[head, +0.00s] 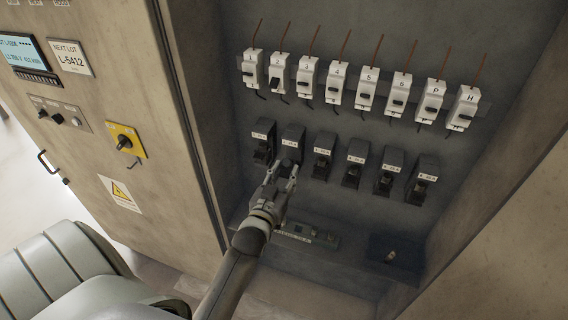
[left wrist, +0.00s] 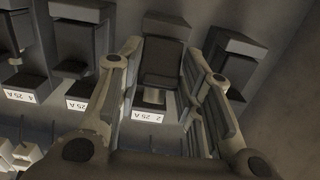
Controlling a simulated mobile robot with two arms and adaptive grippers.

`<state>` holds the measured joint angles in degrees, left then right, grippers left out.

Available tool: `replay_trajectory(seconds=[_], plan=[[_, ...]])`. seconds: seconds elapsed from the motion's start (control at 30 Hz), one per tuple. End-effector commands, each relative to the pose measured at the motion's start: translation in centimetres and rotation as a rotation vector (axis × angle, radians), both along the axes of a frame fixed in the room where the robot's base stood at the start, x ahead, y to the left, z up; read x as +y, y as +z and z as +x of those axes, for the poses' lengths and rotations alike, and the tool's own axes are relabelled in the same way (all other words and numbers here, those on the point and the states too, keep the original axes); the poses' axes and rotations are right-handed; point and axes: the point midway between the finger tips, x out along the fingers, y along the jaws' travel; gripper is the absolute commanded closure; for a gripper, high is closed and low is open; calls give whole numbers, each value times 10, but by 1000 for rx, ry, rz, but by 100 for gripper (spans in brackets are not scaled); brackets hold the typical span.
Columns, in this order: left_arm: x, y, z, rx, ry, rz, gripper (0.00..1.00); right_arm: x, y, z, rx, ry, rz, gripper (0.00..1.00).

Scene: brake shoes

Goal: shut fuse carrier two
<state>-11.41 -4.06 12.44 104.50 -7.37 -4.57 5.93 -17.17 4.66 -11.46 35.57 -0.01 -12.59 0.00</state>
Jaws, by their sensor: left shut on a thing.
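Fuse carrier two (head: 292,138) is the second from the left in the lower row of dark fuse holders. In the left wrist view it shows as a dark block (left wrist: 163,60) with a white label reading 2 and 25 A. My left gripper (head: 284,168) is at its lower front in the head view. In the left wrist view the fingers (left wrist: 165,80) stand on either side of the carrier and are shut on it. The gripper hides its lower part in the head view, so I cannot tell its exact tilt. My right gripper is not in view.
Fuse holder one (head: 263,138) and fuse holder three (head: 323,150) stand close on either side. A row of white breakers (head: 306,75) is above; breaker two's lever sits differently from its neighbours'. A dark blue tray (head: 408,252) is on the cabinet floor. The cabinet's left side wall (head: 200,150) is near my arm.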

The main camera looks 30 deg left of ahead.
Motion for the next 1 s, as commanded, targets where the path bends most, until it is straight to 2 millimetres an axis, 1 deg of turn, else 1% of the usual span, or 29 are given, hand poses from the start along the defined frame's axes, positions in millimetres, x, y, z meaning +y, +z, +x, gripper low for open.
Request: replay_trajectory(seconds=[0.03,0.2,0.4,0.5,0.7,1.0], plan=[[0,9,1,28,0,-6,90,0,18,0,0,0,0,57],[1,12,3,110,-1,-26,90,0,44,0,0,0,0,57],[1,13,5,207,-1,-49,90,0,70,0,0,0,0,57],[1,14,7,255,-1,-60,90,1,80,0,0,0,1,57],[2,15,10,352,-1,-83,90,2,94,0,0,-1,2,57],[4,16,15,490,0,-116,90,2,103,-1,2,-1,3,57]])
